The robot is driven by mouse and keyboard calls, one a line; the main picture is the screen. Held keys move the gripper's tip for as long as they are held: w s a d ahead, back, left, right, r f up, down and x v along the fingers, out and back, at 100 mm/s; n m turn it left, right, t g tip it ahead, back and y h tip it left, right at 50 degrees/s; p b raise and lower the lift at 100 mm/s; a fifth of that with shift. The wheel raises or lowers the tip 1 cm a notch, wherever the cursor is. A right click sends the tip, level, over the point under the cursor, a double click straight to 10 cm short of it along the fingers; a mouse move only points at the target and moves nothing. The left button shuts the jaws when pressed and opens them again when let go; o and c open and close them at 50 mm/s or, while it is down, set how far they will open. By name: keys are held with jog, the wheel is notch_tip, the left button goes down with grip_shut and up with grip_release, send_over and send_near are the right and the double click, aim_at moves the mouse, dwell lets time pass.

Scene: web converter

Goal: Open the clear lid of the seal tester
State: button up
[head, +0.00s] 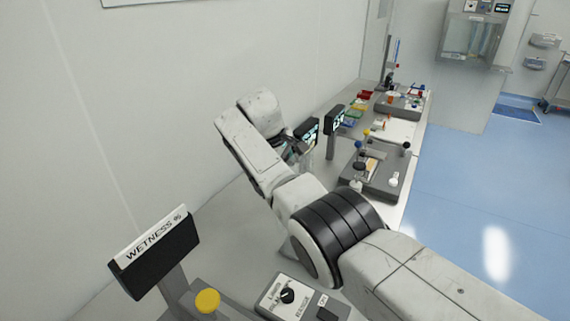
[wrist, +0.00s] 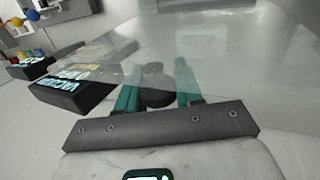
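The clear lid (wrist: 235,65) of the seal tester spreads across the upper part of the wrist view as a see-through, glossy pane. My gripper (wrist: 156,62) has two teal fingers set apart, their far parts showing paler through the pane. A dark rounded piece (wrist: 152,70) shows between the fingers, and I cannot tell whether they touch it. A dark display box (wrist: 70,95) with lit lettering stands left of the fingers. In the head view, my arm hides most of the tester; a small lit screen (head: 309,131) shows beside my wrist.
A wetness meter (head: 155,252) and a dial box (head: 288,297) stand at the near end of the bench. Grey fixtures (head: 378,179) and coloured small parts lie farther along it, right of my wrist. A wall runs along the left; blue floor (head: 480,210) is open at right.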

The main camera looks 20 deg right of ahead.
jog(key=o, duration=0.4)
jog(key=b+v, duration=0.2)
jog(key=v, duration=0.8)
jog(key=shift+a+r, duration=0.1)
jog(key=shift+r, duration=0.2)
